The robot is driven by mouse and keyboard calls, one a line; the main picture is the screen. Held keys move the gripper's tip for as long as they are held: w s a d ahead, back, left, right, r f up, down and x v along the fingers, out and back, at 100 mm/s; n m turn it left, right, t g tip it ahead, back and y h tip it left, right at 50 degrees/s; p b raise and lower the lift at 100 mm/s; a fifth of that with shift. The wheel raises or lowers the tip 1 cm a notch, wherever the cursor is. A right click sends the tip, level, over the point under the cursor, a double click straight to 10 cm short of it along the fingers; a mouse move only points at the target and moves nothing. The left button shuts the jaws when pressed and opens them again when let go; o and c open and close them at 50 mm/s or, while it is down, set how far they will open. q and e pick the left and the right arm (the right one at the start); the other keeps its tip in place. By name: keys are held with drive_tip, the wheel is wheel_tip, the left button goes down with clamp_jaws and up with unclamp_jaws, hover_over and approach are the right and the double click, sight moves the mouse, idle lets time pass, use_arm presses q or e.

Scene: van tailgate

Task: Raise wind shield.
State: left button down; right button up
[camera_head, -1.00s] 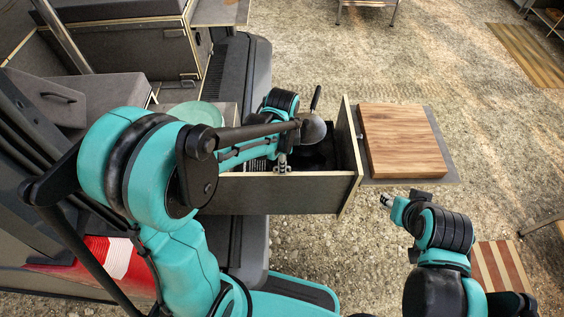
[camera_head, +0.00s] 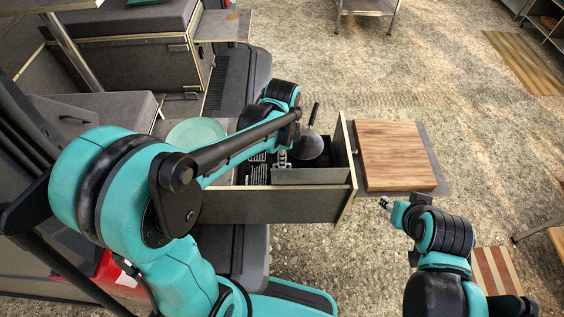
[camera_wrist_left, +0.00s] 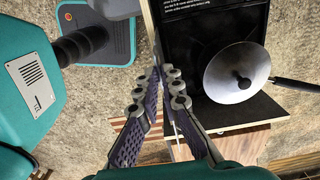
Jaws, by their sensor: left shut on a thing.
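A thin dark grey panel, which looks like the wind shield (camera_head: 318,176), stands inside the near wall of the pulled-out drawer (camera_head: 285,204). Its upper part shows above the drawer wall. My left gripper (camera_head: 283,160) is at the panel's left part, in the drawer. In the left wrist view its two fingers (camera_wrist_left: 160,85) are together on a thin edge beside the drawer wall. A pan with a dark handle (camera_head: 308,146) sits behind the panel; it also shows in the wrist view (camera_wrist_left: 236,73). My right gripper (camera_head: 387,203) is right of the drawer; its jaw opening is too small to tell.
A wooden board (camera_head: 395,155) lies on a shelf at the drawer's right end. A green round plate (camera_head: 196,133) lies left of the drawer. A striped board (camera_head: 497,270) is at lower right.

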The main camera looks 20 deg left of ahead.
use_arm(q)
drive_tip(key=shift+r, duration=0.9)
drive_tip(key=c, duration=1.7)
unclamp_jaws()
drive_tip(key=shift+f, duration=0.2)
use_arm(e)
drive_tip(key=shift+r, duration=0.45)
use_arm(q)
drive_tip(key=shift+r, duration=0.15)
wheel_tip(320, 180, up, 12)
drive_tip(key=s+a+f+n+t+b, duration=0.2)
drive_tip(key=s+f+n+b, duration=0.3)
drive_tip(key=f, duration=0.5)
drive_tip(key=s+a+f+n+t+b, duration=0.2)
drive_tip(key=s+f+n+t+b, duration=0.3)
drive_tip(key=f+n+b, duration=0.4)
drive_tip(key=shift+s+a+f+n+b, duration=0.15)
drive_tip(key=shift+f+n+b, duration=0.25)
drive_tip(key=shift+f+b, duration=0.5)
use_arm(e)
wheel_tip(320, 180, down, 16)
drive_tip(key=shift+r, duration=0.15)
